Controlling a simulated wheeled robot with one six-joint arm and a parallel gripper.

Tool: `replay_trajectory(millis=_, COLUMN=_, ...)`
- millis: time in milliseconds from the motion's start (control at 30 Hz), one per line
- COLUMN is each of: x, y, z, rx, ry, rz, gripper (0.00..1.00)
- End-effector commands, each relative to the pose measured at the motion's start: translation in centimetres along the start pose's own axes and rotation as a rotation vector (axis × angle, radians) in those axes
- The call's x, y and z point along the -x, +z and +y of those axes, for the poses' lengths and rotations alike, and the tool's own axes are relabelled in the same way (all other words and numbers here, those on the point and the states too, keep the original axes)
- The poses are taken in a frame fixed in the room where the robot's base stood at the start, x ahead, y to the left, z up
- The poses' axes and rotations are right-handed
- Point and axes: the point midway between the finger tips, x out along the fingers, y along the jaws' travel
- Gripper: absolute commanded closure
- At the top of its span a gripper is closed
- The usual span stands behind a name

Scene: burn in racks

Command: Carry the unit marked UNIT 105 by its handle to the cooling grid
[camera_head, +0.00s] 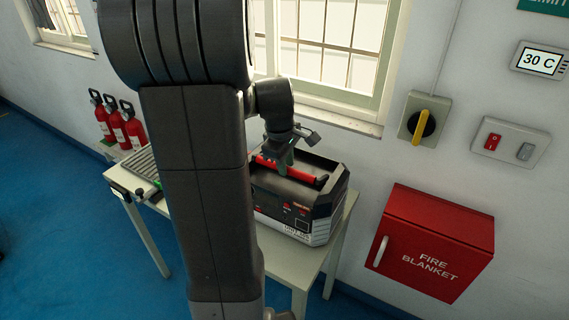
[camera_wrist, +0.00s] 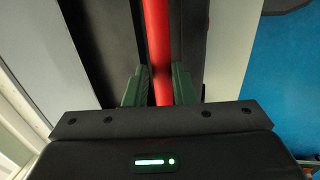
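A black and grey unit (camera_head: 300,205) with a red top handle (camera_head: 287,170) stands on the light table, to the right of my arm. Its front marking looks like UNIT 105, though it is small and blurred. My gripper (camera_head: 283,163) points down at the handle. In the wrist view my gripper (camera_wrist: 160,88) has its green fingers on both sides of the red handle (camera_wrist: 158,40), close against it with no clear gap. A metal grid (camera_head: 143,163), which looks like the cooling grid, lies at the table's left end, partly hidden by my arm.
The light table (camera_head: 312,262) stands against the wall under a barred window. Several red fire extinguishers (camera_head: 118,122) stand beyond its left end. A red fire blanket box (camera_head: 433,240) and a yellow-handled switch (camera_head: 424,119) are on the wall at right. Blue floor lies open at left.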

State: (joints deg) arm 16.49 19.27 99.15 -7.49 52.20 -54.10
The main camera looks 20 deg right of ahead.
Motion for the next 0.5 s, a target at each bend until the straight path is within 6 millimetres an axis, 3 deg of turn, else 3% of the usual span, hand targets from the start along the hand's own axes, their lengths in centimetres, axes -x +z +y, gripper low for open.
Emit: replay_trajectory(millis=500, x=1.3, y=0.0, z=1.7, rx=0.000, ry=0.003, rz=0.001, gripper=0.72)
